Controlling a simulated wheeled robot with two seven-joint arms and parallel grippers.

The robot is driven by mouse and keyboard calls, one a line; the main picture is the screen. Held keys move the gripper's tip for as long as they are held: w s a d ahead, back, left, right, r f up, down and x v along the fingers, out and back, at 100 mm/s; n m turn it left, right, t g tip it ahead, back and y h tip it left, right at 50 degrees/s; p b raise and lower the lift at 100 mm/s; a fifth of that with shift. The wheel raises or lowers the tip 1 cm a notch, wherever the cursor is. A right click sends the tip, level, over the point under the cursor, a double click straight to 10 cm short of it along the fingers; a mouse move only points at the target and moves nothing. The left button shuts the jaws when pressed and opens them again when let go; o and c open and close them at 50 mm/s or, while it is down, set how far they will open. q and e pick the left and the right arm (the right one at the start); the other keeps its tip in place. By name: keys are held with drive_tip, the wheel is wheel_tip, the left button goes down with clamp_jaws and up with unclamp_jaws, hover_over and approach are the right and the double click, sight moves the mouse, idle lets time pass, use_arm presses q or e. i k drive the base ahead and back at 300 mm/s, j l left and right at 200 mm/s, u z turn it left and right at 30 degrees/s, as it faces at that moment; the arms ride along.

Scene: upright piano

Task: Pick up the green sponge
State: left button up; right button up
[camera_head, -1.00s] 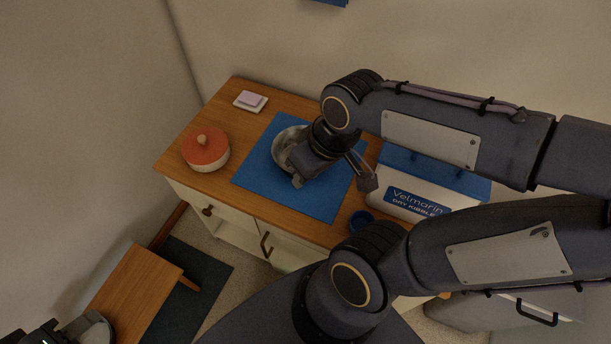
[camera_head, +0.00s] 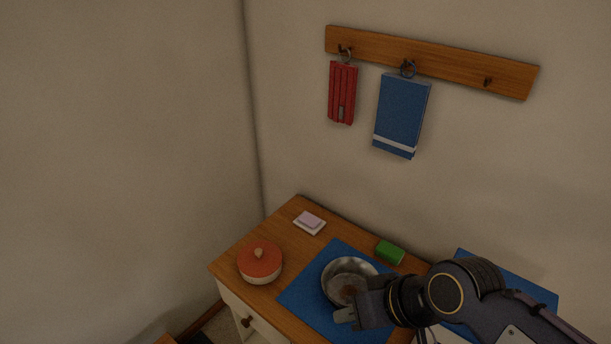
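The green sponge (camera_head: 390,252) lies at the back edge of the wooden cabinet top, beside the blue mat (camera_head: 335,255) and near the wall. My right gripper (camera_head: 348,318) is over the front rim of the metal bowl (camera_head: 345,266), in front of the sponge and apart from it. The sponge is fully visible. My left gripper is not in view.
An orange-lidded pot (camera_head: 260,262) stands on the left of the cabinet top (camera_head: 290,215). A pink block on a white dish (camera_head: 309,222) lies at the back left.

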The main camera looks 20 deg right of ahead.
sight(387, 251)
drive_tip(key=z, duration=1.55)
